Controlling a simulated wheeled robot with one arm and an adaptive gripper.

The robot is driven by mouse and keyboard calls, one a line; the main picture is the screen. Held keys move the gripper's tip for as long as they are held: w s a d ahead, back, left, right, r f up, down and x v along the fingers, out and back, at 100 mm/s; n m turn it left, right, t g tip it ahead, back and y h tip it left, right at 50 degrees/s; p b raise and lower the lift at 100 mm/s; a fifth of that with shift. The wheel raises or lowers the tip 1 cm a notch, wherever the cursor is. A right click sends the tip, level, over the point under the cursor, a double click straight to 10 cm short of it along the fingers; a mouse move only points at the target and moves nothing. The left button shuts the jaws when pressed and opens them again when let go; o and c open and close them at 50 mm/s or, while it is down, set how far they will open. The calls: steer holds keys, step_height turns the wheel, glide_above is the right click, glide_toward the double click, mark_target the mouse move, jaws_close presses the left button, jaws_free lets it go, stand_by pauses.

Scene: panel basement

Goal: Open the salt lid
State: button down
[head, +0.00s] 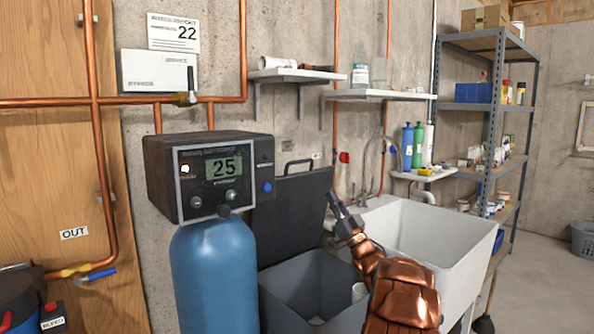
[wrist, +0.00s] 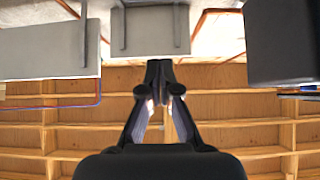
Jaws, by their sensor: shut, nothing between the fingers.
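The salt bin (head: 305,295) is a dark grey open-topped box beside the blue tank. Its dark lid (head: 290,215) stands raised and nearly upright at the back, with a black handle (head: 298,165) at its top edge. The inside of the bin shows, with something pale low down in it. My gripper (head: 333,197) is shut and empty, just at the right edge of the raised lid in the head view; I cannot tell whether it touches. In the wrist view the fingertips (wrist: 158,72) are together, and no lid is clearly recognisable there.
A blue tank (head: 215,275) with a control box (head: 215,175) reading 25 stands left of the bin. A white sink (head: 415,235) stands close on the right. Wall shelves (head: 295,75) hang above. A metal rack (head: 490,120) stands further right, with open floor beside it.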

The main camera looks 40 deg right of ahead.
steer(key=w+r+p, duration=0.1)
steer(key=w+r, duration=0.6)
steer(key=w, duration=0.5)
steer(key=shift+r, duration=0.15)
stand_by(0.3)
